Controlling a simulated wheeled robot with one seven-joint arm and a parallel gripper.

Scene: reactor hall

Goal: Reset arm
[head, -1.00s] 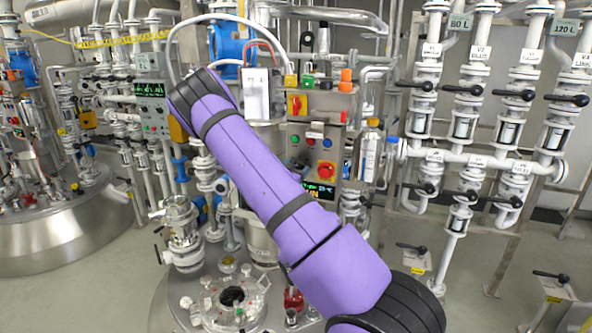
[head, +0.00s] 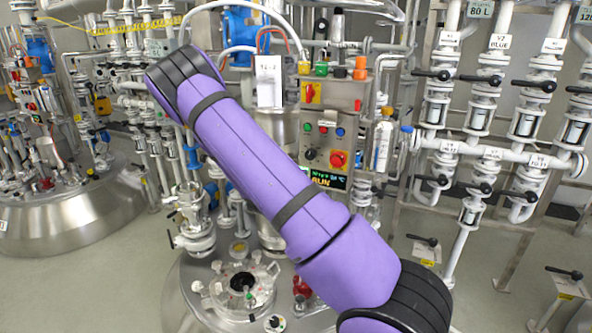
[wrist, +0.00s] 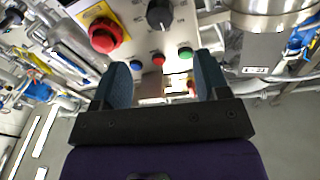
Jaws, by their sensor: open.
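My gripper (wrist: 160,85) shows in the wrist view with its two dark teal fingers spread apart and nothing between them. Beyond the fingers is a control panel (wrist: 135,50) with a red emergency button (wrist: 105,36), a black knob (wrist: 160,14) and small blue, red and green buttons. In the head view my purple arm reaches up and left across the middle. My gripper itself is out of sight there. The same kind of panel (head: 350,128) stands right of the arm, with a lit display reading RUN (head: 322,179).
A steel vessel lid (head: 205,282) with fittings lies below the arm. Another steel vessel (head: 70,215) stands at left. White valve piping with black handles (head: 485,115) fills the right. A white bottle (head: 383,145) stands beside the panel. Grey floor (head: 475,270) is open at lower right.

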